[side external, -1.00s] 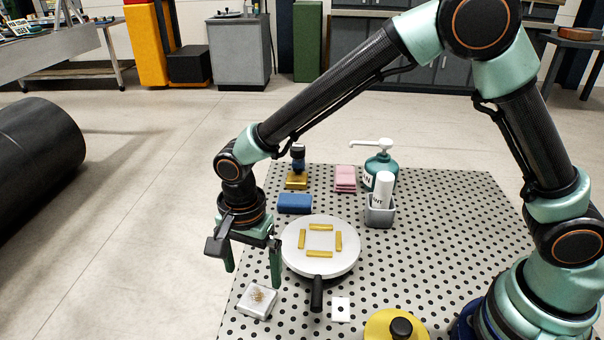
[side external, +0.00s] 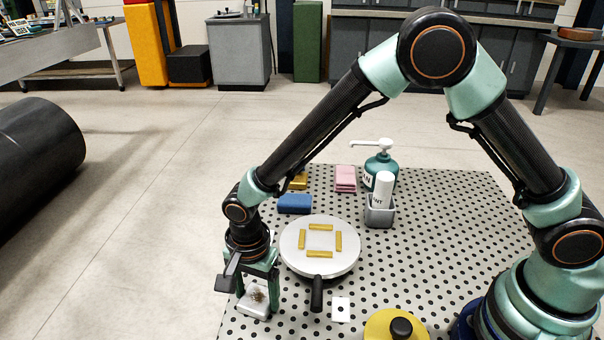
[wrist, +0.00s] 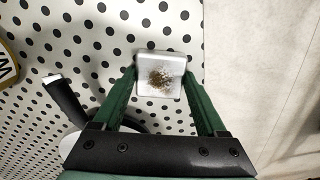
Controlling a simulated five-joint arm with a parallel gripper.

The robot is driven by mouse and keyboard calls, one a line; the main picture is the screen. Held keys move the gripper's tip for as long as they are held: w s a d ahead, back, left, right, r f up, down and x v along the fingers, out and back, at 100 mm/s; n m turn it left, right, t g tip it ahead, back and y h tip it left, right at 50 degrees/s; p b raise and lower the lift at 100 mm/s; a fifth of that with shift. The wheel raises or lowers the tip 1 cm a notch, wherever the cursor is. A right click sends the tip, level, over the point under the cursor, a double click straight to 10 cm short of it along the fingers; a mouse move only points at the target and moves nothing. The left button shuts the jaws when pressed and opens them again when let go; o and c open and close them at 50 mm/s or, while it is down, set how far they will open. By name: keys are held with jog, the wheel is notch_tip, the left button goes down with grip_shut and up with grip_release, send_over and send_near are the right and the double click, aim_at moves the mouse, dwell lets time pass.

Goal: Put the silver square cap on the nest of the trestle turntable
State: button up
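The silver square cap (side external: 252,304) lies on the dotted table near its front left edge. It has a brownish speckled patch on top. My gripper (side external: 257,300) is lowered over it, with one green finger on each side. In the wrist view the cap (wrist: 161,65) sits between the tips of my open gripper (wrist: 160,78); whether the fingers touch it I cannot tell. The turntable (side external: 342,262) is a white round plate with a black handle toward the front. Yellow bars (side external: 320,254) on it frame a square nest, which is empty.
A small white card with a black dot (side external: 340,315) and a yellow disc with a black knob (side external: 380,325) lie at the front. Behind the turntable are a blue block (side external: 294,204), pink pads (side external: 345,179), a grey holder (side external: 380,217) and a teal pump bottle (side external: 379,165).

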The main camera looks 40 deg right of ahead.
grip_shut()
jog(key=shift+r, duration=0.1)
notch_tip(320, 180, up, 18)
jog(key=s+d+n, duration=0.2)
jog(key=d+n, duration=1)
jog(key=d, duration=1.3)
jog(key=w+a+r+n, duration=0.3)
jog(key=a+r+n, duration=0.5)
jog(key=n, duration=0.1)
send_over(320, 241)
notch_tip(320, 241, down, 20)
jog(key=shift+r, duration=0.15)
